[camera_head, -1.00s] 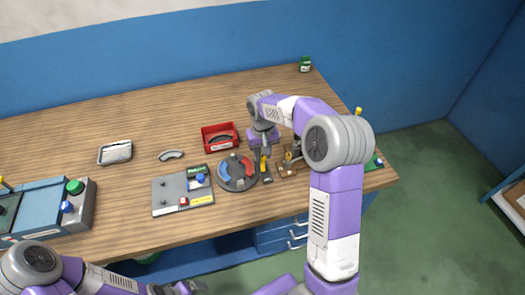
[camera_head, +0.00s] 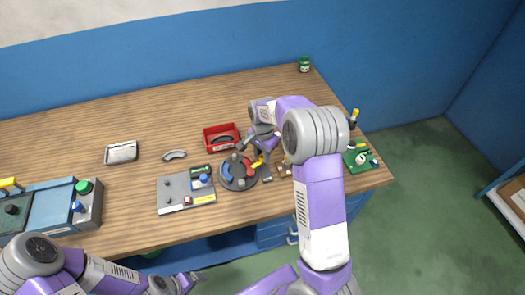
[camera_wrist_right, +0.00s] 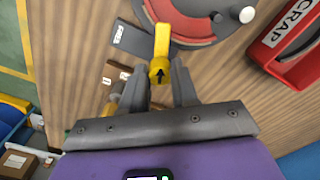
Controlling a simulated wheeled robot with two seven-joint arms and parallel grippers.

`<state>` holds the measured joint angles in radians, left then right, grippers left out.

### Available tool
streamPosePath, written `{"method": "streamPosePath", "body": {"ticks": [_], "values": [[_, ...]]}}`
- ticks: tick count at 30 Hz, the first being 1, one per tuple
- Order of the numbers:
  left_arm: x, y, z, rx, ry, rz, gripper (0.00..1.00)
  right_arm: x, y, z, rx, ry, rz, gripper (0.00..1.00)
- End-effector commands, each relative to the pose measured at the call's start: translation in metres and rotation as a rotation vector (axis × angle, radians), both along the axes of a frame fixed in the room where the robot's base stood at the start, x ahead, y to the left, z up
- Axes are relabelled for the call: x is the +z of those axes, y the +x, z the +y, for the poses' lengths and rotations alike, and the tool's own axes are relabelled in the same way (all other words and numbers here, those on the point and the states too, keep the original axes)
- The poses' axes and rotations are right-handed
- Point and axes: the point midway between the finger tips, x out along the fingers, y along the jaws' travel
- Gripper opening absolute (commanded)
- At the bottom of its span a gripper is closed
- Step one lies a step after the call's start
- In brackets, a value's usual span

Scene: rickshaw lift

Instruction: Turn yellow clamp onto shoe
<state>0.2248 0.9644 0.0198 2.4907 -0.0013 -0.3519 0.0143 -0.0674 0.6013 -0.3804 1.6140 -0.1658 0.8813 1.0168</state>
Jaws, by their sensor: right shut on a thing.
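The yellow clamp (camera_wrist_right: 160,62) stands between the fingers of my right gripper (camera_wrist_right: 160,88) in the right wrist view. The gripper is shut on it. The clamp's arm points toward the round fixture, and its tip overlaps the edge of the red shoe (camera_wrist_right: 188,28); I cannot tell whether it presses on it. In the head view the yellow clamp (camera_head: 257,162) shows beside the round fixture (camera_head: 238,184), partly hidden by my right gripper (camera_head: 263,157). A blue shoe (camera_head: 227,172) lies on the fixture's left side. My left gripper (camera_head: 190,281) hangs low at the front, its jaws unclear.
A red scrap bin (camera_head: 208,142) stands behind the fixture. A grey control panel (camera_head: 173,195) with buttons lies to its left. A grey labelled plate (camera_wrist_right: 128,38) and small brown blocks (camera_wrist_right: 116,75) lie beside the clamp. A green board (camera_head: 352,166) is at the table's right end.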

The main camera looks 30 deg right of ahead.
Motion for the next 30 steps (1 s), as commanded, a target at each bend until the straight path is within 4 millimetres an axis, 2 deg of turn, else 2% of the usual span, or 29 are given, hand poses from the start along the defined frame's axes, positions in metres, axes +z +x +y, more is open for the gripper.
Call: {"method": "streamPosePath", "body": {"ticks": [13, 30], "values": [[0.021, 0.000, 0.000, 0.000, 0.000, 0.000, 0.85, 0.001, 0.000, 0.000, -0.311, -0.001, 0.000, 0.00], [0.026, 0.000, 0.000, 0.000, 0.000, 0.000, 0.85, 0.000, 0.000, -0.001, -0.405, 0.000, -0.002, 0.00]]}}
